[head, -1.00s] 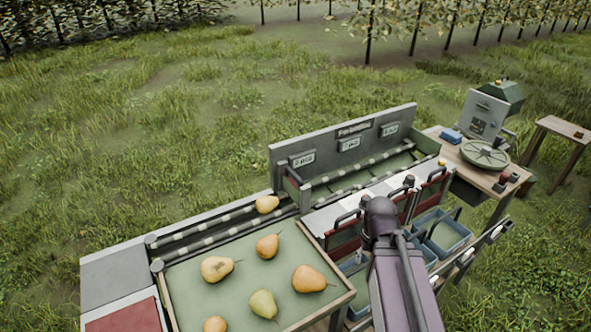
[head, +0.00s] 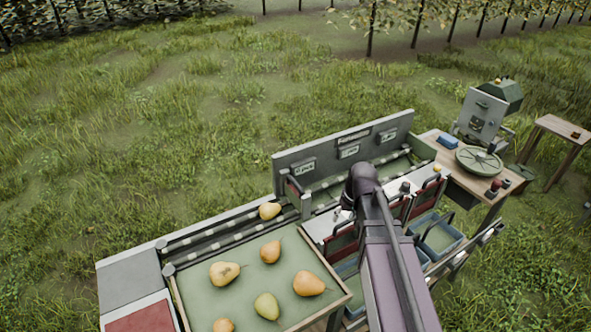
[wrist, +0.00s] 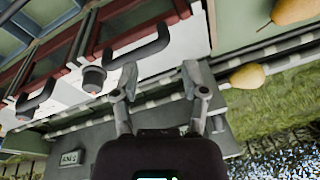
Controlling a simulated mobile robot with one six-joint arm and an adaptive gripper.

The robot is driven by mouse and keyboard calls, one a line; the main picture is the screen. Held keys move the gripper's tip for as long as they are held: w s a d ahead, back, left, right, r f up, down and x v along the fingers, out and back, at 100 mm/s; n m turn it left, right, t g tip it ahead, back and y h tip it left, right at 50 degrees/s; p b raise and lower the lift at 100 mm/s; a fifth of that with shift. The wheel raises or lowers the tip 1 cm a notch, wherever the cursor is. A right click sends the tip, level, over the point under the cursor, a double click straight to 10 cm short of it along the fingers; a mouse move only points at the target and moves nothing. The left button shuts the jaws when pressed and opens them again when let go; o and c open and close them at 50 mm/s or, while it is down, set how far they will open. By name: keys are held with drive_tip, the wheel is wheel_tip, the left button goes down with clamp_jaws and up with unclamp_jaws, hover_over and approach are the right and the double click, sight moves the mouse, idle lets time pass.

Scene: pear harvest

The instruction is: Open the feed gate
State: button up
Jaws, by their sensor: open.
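My gripper (wrist: 160,88) is open and empty in the wrist view. Its two fingers are apart over the pale deck, beside a dark handle (wrist: 140,48) on a red-framed gate. In the head view a small upright red-edged plate (head: 292,190) stands where the roller lane meets the sorting section. I cannot tell for sure which of these is the feed gate. A yellow pear (head: 269,210) lies on the roller lane (head: 205,237), left of that plate; it also shows in the wrist view (wrist: 248,77). My arm hides part of the gates in the head view.
A green tray (head: 200,305) with several pears is at the front left. A tall grey panel (head: 318,160) with labels backs the sorting section. Blue bins (head: 440,238) sit below the gates. A wooden table with a round green plate (head: 479,160) is at the right.

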drive_tip(key=w+a+r+n+t+y+p, duration=0.1)
drive_tip(key=w+a+r+n+y+p, duration=0.1)
drive_tip(key=w+a+r+p, duration=0.8)
wheel_tip(320, 180, up, 3)
drive_tip(key=shift+w+a+r+n, duration=0.15)
drive_tip(key=shift+w+n, duration=0.65)
drive_tip(key=shift+w, duration=0.25)
drive_tip(key=b, duration=1.2)
hover_over(295, 193)
drive_tip(key=f, duration=0.8)
drive_tip(key=w+f, duration=0.1)
drive_tip(key=f, duration=0.3)
drive_tip(key=shift+d+f, duration=0.25)
drive_tip(key=shift+f, duration=0.05)
drive_tip(key=shift+s, duration=0.1)
clamp_jaws()
